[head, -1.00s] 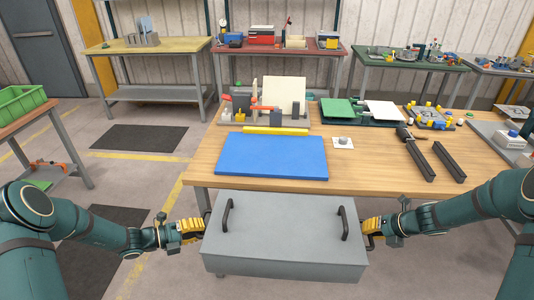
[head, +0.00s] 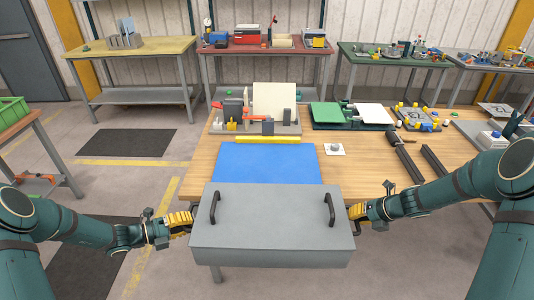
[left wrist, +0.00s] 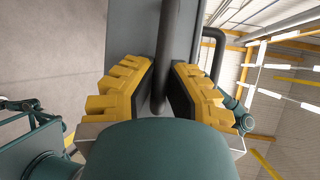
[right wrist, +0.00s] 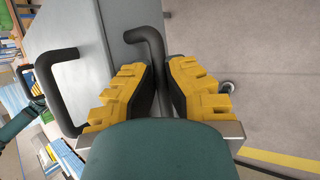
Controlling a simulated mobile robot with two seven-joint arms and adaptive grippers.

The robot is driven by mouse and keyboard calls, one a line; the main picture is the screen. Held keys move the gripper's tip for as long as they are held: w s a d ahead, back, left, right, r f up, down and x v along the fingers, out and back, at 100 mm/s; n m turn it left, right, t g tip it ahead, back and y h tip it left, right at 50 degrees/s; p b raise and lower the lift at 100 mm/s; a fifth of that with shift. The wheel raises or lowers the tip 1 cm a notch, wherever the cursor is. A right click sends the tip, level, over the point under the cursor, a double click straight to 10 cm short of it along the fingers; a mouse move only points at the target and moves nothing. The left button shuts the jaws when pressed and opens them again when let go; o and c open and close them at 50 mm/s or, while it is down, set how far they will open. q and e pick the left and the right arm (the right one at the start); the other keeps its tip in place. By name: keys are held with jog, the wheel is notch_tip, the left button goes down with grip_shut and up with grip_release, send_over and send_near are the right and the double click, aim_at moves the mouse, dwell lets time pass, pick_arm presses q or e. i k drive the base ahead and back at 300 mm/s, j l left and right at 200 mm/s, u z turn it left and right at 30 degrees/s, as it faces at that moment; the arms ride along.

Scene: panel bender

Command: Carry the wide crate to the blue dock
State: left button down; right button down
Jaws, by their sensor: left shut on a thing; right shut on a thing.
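The wide crate (head: 271,228) is a grey lidded box with two dark handles on its top. It is held level in front of the table's near edge and hides the near part of the blue dock (head: 265,161), a flat blue mat on the wooden table. My left gripper (head: 190,220) is at the crate's left end; the left wrist view shows its yellow fingers (left wrist: 160,85) shut on a dark bar handle. My right gripper (head: 354,215) is at the right end; the right wrist view shows its fingers (right wrist: 157,80) shut on a similar bar.
The blue surface is bare where visible.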

aim_at(265, 161)
jog(key=i, duration=1.35)
